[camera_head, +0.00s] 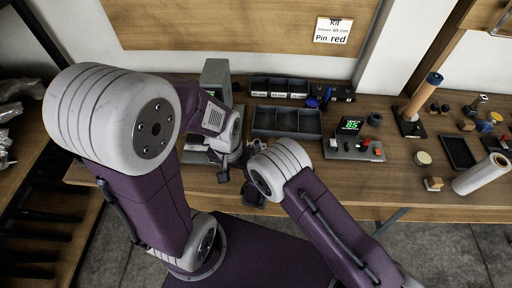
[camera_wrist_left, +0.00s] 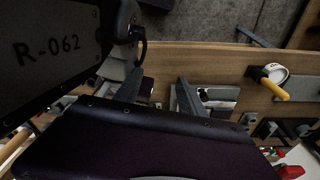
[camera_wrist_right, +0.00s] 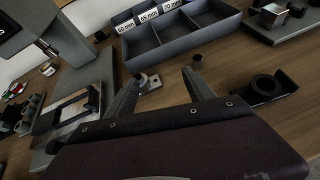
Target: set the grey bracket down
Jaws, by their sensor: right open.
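A small grey metal bracket (camera_wrist_right: 148,83), with a round boss and a slotted plate, lies on the wooden bench in the right wrist view. It sits beyond and between the fingertips of my right gripper (camera_wrist_right: 162,88), which is open with nothing between the fingers. My left gripper (camera_head: 226,168) hangs low by the bench's front edge in the head view. My right arm's white joint covers much of the right gripper in the head view.
A blue-grey divided bin (camera_head: 287,122) stands behind, and its mm labels show in the right wrist view. A grey press-like machine (camera_head: 216,78) is at left. A gauge with a green display (camera_head: 352,127) stands at right. A dark holder with a ring (camera_wrist_right: 265,88) lies right of the bracket.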

